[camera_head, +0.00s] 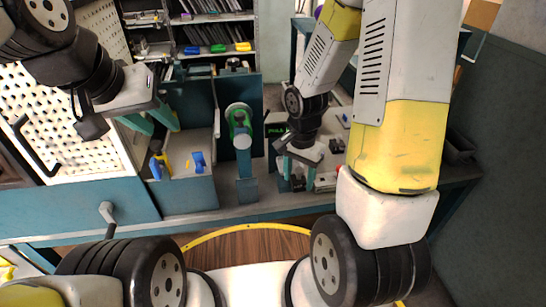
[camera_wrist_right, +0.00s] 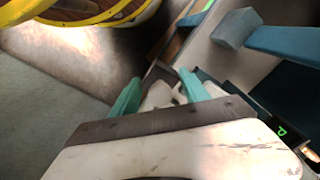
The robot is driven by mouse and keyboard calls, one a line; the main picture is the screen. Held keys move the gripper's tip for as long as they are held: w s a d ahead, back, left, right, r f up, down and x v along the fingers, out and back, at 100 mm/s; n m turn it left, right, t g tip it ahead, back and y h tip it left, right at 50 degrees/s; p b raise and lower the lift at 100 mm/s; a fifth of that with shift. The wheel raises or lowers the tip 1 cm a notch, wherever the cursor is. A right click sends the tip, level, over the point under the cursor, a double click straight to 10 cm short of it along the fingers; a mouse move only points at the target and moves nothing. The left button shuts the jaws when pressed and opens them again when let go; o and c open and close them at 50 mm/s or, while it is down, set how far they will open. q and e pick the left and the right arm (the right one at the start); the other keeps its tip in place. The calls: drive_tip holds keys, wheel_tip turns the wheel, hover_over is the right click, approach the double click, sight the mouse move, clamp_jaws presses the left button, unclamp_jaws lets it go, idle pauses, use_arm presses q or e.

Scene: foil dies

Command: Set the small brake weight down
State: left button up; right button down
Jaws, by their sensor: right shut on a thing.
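My right gripper (camera_head: 298,170) points down over the machine at the middle right of the bench. In the right wrist view its two teal fingers (camera_wrist_right: 160,78) stand apart, shut on a small pale thing. I take this to be the small brake weight (camera_wrist_right: 159,96); its shape is largely hidden by the gripper body. I cannot tell whether it touches the surface below. My left gripper (camera_head: 164,130) hangs at the upper left with its teal fingers apart and nothing seen between them.
A teal stand (camera_head: 246,188) with a green and white reel (camera_head: 240,117) rises left of my right gripper. A blue piece (camera_head: 198,161) lies on a teal box to its left. A white pegboard (camera_head: 70,115) and shelves (camera_head: 213,35) stand behind. A yellow ring (camera_head: 245,228) marks the wooden floor.

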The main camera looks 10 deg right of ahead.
drive_tip(key=shift+s+a, duration=0.25)
drive_tip(key=shift+s, duration=0.1)
drive_tip(key=w, duration=0.5)
drive_tip(key=w+f, duration=0.1)
drive_tip(key=w, duration=0.4)
drive_tip(key=w+d, duration=0.1)
drive_tip(key=w, duration=0.4)
drive_tip(key=shift+w+f, duration=0.2)
drive_tip(key=shift+f, duration=1.75)
drive_tip(key=shift+f, duration=0.15)
drive_tip(key=c, duration=0.6)
unclamp_jaws()
drive_tip(key=shift+o, duration=0.2)
